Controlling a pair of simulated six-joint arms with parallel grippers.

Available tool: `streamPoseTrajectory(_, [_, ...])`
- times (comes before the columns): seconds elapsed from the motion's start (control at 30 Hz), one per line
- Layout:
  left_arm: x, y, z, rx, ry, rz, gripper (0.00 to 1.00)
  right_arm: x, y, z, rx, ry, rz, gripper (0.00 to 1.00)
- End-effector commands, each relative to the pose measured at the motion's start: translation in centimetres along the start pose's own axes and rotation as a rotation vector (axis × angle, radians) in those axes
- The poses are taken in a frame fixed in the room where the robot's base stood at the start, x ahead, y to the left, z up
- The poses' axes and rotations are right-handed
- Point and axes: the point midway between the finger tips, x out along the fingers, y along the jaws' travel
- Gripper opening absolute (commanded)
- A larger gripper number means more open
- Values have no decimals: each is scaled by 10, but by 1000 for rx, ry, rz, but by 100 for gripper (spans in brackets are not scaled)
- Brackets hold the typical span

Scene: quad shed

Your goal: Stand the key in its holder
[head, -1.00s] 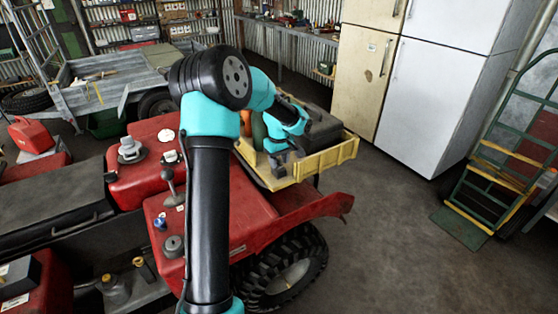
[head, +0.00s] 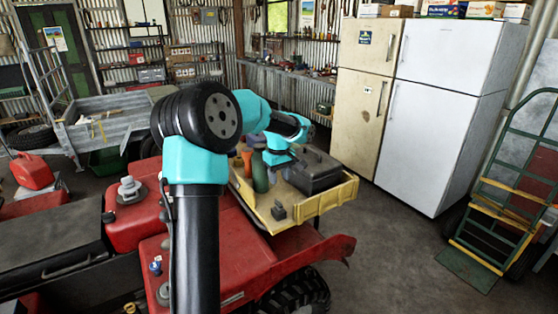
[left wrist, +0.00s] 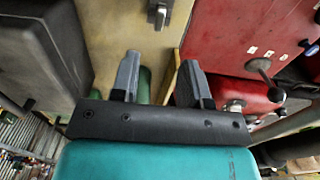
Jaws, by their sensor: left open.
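My left gripper (head: 274,163) is above the yellow tray, its fingers pointing down and its tips partly hard to make out in the head view. In the left wrist view its two grey fingers (left wrist: 159,80) are apart with nothing held between them. A small dark grey block (head: 278,211), which may be the holder, sits near the tray's front edge, below the gripper and apart from it. A small grey metallic piece (left wrist: 160,13) shows beyond the fingertips in the left wrist view. I cannot clearly pick out a key. My right gripper is out of view.
The yellow tray (head: 310,209) also carries a black case (head: 313,172), a green bottle (head: 260,173) and an orange item. Beside it is the red quad body (head: 225,250) with a lever (left wrist: 261,67). Fridges (head: 440,130) and a hand truck stand right over open floor.

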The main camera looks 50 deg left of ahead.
Motion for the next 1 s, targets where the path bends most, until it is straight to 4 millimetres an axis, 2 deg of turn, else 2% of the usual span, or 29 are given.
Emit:
streamPoseTrajectory(0.03, [-11, 0, 0, 0, 2, 4, 42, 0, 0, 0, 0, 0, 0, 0])
streamPoseTrajectory(0.2, [-41, 0, 0, -1, 1, 3, 42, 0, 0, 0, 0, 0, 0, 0])
streamPoseTrajectory(0.4, [-60, 0, 0, -1, 0, 1, 42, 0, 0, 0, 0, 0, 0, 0])
streamPoseTrajectory(1.0, [-58, 0, 1, 7, -9, -1, 42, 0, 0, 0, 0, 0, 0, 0])
